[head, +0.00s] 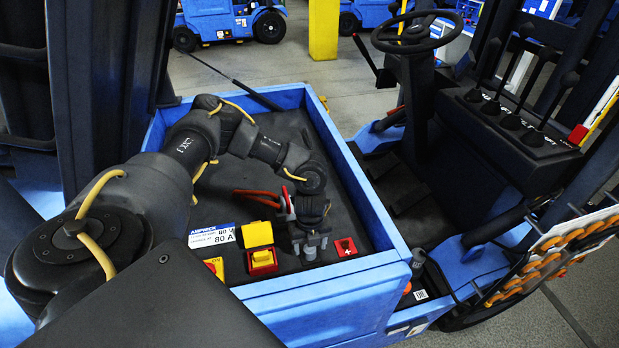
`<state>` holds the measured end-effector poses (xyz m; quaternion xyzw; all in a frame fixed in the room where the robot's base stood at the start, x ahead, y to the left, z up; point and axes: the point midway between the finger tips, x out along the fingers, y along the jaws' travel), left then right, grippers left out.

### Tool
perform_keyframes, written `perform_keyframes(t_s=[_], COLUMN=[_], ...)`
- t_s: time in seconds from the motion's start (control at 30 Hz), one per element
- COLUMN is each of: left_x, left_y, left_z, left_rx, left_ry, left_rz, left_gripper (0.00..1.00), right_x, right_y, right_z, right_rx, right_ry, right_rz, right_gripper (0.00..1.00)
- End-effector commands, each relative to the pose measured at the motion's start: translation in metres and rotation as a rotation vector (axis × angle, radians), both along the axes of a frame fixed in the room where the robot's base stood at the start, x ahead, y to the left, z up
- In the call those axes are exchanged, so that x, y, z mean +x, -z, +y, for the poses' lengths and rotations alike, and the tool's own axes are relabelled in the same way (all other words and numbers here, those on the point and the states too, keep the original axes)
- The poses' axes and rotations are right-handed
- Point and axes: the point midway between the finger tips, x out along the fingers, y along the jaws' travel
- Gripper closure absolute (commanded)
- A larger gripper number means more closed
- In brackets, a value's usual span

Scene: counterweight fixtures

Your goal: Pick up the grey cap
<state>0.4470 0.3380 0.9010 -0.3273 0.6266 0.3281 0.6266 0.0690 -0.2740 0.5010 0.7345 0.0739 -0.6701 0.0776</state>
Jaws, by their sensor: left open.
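My left gripper (311,241) points down into the blue-walled tray at the truck's middle. Its jaws are open and sit just above the dark tray floor. A small grey piece (310,253), which looks like the grey cap, shows between and just below the fingertips. The fingers partly hide it, and I cannot tell whether they touch it. My right gripper is not in view.
A red square with a white cross (345,247) lies right. The blue tray wall (362,200) rises beyond.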

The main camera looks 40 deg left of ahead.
Motion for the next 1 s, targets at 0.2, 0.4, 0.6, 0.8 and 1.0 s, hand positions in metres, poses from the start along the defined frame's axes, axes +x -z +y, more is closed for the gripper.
perform_keyframes(t_s=[0.2, 0.4, 0.6, 0.8, 1.0], left_x=[0.000, 0.000, 0.000, 0.000, 0.000], left_y=[0.019, 0.021, 0.020, 0.020, 0.019], left_z=[0.000, 0.000, 0.000, 0.000, 0.000], left_rx=[-0.001, -0.002, -0.002, -0.002, -0.002], left_ry=[-0.001, 0.000, 0.000, -0.001, -0.001], left_rz=[-0.001, -0.001, -0.001, -0.001, -0.001], left_gripper=[0.39, 0.39, 0.63, 0.74, 0.74], right_x=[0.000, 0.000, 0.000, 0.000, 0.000], right_y=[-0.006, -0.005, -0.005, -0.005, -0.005], right_z=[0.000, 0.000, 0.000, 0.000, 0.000], right_rx=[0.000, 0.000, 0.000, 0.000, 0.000], right_ry=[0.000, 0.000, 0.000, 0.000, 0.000], right_rz=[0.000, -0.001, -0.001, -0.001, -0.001], right_gripper=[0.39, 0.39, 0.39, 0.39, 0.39])
